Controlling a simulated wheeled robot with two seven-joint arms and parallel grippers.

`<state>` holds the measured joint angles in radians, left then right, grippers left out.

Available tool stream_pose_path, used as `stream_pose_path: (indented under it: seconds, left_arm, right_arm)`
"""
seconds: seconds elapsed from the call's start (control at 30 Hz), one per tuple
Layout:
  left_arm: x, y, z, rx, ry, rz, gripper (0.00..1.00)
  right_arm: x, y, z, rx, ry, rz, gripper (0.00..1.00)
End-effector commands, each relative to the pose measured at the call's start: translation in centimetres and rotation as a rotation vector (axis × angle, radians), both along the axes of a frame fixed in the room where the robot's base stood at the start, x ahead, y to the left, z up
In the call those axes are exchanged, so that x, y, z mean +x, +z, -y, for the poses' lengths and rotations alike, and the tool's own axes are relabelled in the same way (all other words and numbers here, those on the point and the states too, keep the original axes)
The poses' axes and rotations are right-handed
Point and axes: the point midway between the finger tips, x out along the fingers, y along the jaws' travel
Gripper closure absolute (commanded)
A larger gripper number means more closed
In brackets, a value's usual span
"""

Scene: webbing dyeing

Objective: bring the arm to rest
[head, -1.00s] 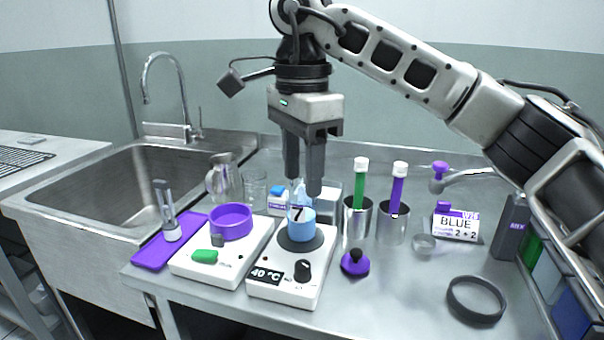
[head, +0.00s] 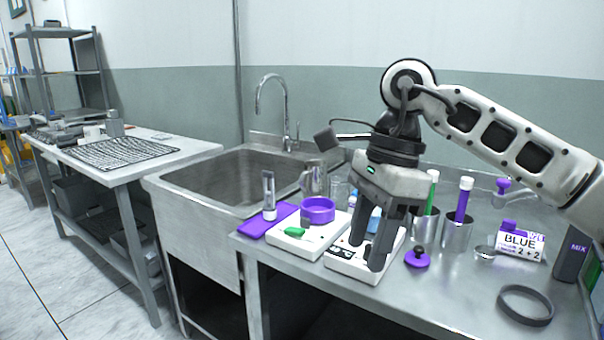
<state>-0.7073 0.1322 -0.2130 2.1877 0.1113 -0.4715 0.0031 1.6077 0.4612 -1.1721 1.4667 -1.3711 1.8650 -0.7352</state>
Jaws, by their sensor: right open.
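My right gripper (head: 368,256) is open and points down over the hotplate (head: 345,262) on the right of the pair on the steel bench. No object shows between its fingers. The gripper and wrist hide most of that hotplate and most of a blue vessel (head: 375,220) behind the fingers. My right arm reaches in from the right edge, bent at the elbow. My left gripper is not in the picture.
Left of the gripper are another hotplate (head: 290,243) with a purple ring (head: 317,209), and a purple tray (head: 268,222). The sink (head: 235,180) is empty.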

Motion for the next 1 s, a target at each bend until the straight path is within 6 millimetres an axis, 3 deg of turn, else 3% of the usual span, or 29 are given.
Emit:
stream_pose_path:
  seconds: [0.1,0.3,0.43,0.57,0.67,0.77,0.87,0.97,1.0]
  left_arm:
    - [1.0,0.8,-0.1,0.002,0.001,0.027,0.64]
    - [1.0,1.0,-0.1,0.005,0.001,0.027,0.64]
    - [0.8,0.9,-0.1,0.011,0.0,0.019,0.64]
    - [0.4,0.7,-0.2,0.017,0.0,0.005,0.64]
    - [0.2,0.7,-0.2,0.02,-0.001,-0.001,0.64]
    - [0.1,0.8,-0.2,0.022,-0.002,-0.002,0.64]
    - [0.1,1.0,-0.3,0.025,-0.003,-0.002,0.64]
    - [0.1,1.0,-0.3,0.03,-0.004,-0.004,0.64]
    - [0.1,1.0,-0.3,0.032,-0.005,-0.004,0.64]
  right_arm:
    - [-1.5,-2.0,-3.1,0.137,0.012,-0.085,0.55]
    - [-5.1,-4.2,-9.0,0.437,-0.02,-0.298,0.55]
    - [-8.2,-3.9,-13.3,0.723,-0.114,-0.547,0.55]
    - [-9.8,-1.7,-15.8,1.044,-0.315,-0.89,0.55]
    - [-9.0,-0.3,-15.8,1.258,-0.528,-1.173,0.55]
    - [-6.8,-0.3,-14.1,1.432,-0.783,-1.464,0.55]
    - [-4.3,-2.5,-11.3,1.563,-1.081,-1.758,0.55]
    - [-2.5,-7.0,-7.6,1.646,-1.419,-2.045,0.55]
    - [-2.3,-9.3,-6.1,1.663,-1.563,-2.155,0.55]
